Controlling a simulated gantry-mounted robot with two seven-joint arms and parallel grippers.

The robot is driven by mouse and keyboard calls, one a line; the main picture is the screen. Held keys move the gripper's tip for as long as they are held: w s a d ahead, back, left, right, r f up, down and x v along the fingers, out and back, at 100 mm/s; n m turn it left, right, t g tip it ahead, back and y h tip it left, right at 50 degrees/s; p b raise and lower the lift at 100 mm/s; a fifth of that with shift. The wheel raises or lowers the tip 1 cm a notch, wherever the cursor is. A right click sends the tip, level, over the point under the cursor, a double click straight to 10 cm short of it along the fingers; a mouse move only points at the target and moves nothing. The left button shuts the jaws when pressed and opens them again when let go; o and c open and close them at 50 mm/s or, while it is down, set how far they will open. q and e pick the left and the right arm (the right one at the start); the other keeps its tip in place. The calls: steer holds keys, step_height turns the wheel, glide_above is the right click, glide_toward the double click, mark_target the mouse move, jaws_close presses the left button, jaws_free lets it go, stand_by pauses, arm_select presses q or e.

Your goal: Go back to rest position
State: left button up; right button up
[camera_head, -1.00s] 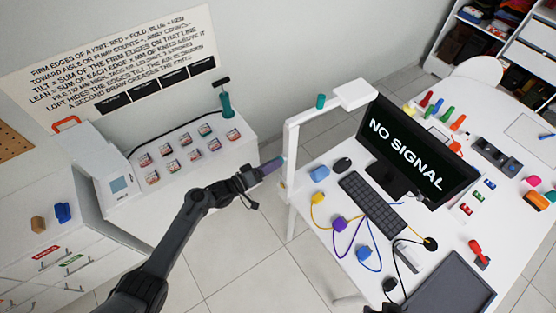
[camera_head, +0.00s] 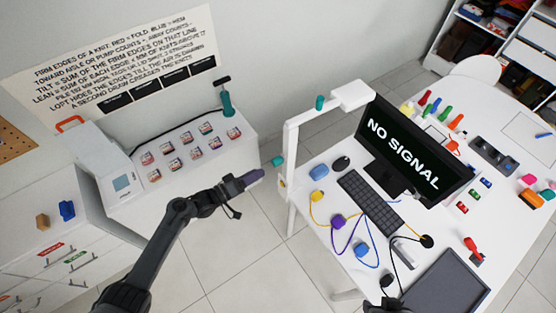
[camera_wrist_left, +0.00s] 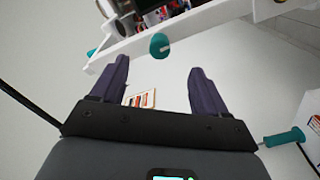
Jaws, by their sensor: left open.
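My left gripper (camera_head: 258,176) is in the head view, at the end of a dark arm that comes in from the lower left. It hangs above the tiled floor, between the white cabinet and the white table. In the left wrist view its two purple fingers (camera_wrist_left: 158,82) are apart with nothing between them. A teal knob (camera_head: 278,161) on the white frame is just beyond the fingertips, apart from them. A teal knob also shows past the fingers in the left wrist view (camera_wrist_left: 159,45).
The white upright frame (camera_head: 291,150) stands at the table's left edge. The table (camera_head: 318,239) holds a monitor (camera_head: 415,155), keyboard and cables. A cabinet (camera_head: 226,156) with several small packs and a teal pump (camera_head: 228,104) stands left. The floor (camera_head: 240,245) between is clear.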

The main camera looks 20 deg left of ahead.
stand_by(0.4)
arm_select(q)
steer(key=s+d+f+g+y, duration=0.1)
steer(key=s+d+f, duration=0.3)
steer(key=s, duration=0.4)
steer(key=s+d+f+g+y, duration=0.1)
steer(key=s+d+f, duration=0.2)
steer(key=s, duration=0.5)
steer(key=s+a+r+m+g+y, duration=0.2)
steer(key=s+a+r+g+y, duration=0.2)
steer(key=s+r, duration=0.2)
steer(key=s+a+r+m+g+y, duration=0.3)
steer(key=s+a+r+g+y, duration=0.1)
steer(key=s+r, duration=0.3)
steer(key=shift+s+y, duration=0.5)
steer(key=shift+y, duration=0.2)
steer(key=shift+r, duration=0.1)
